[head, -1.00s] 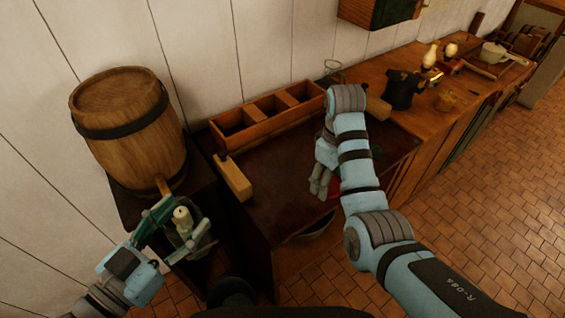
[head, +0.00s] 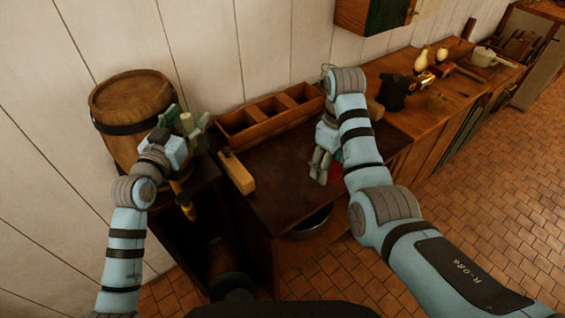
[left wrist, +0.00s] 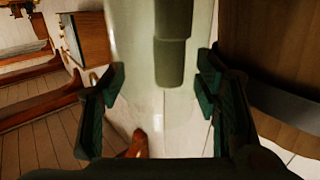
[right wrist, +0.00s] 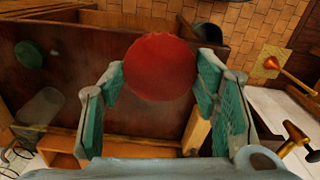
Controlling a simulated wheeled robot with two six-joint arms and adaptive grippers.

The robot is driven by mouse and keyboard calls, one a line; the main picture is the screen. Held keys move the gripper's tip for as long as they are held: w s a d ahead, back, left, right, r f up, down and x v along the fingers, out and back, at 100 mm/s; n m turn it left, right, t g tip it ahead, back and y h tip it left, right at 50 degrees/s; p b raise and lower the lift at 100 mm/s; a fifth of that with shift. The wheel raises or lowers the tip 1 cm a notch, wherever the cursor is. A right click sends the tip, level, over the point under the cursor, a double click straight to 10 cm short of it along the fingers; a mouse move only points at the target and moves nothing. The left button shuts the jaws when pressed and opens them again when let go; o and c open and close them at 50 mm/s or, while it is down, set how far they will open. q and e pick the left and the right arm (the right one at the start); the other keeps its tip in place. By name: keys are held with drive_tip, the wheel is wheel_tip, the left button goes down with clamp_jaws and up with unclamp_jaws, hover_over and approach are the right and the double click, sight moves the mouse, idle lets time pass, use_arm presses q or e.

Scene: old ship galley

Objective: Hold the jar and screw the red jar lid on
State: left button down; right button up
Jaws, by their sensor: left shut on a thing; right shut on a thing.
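The jar (left wrist: 135,45) is clear glass with a pale, greenish-grey object inside. My left gripper (head: 186,128) is shut on it, a pad on each side in the left wrist view. In the head view it is held up in front of the barrel, where the pale content (head: 187,120) shows but the glass is hard to make out. The red jar lid (right wrist: 160,67) is a round disc between the pads of my right gripper (right wrist: 160,85), which is shut on it. In the head view the lid (head: 335,172) is partly hidden by my right arm, above the dark counter. Jar and lid are well apart.
A wooden barrel (head: 132,97) stands at the left, close to the jar. A three-part wooden box (head: 262,128) lies along the wall, with a wooden block (head: 237,172) near it. A green disc (right wrist: 29,54) lies on the counter. The counter's middle (head: 282,180) is clear.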

use_arm(q)
drive_tip(key=w+d+r+h+p, duration=0.1)
drive_tip(key=w+d+r, duration=0.2)
drive_tip(key=w+d, duration=0.55)
use_arm(e)
drive_tip(key=shift+w+r, duration=0.45)
drive_tip(key=shift+w, duration=0.05)
drive_tip(key=shift+s+d+r+p, duration=0.1)
drive_tip(key=shift+s+r+p, duration=0.05)
drive_tip(key=shift+r+p, duration=0.45)
use_arm(q)
drive_tip(key=w+d+f+m+h, duration=0.1)
drive_tip(key=w+d+f, duration=0.2)
drive_tip(key=d, duration=1.1)
drive_tip(key=shift+w+m+g, duration=0.2)
drive_tip(key=shift+m+g, duration=0.1)
drive_tip(key=shift+g, duration=0.1)
drive_tip(key=shift+f, duration=0.1)
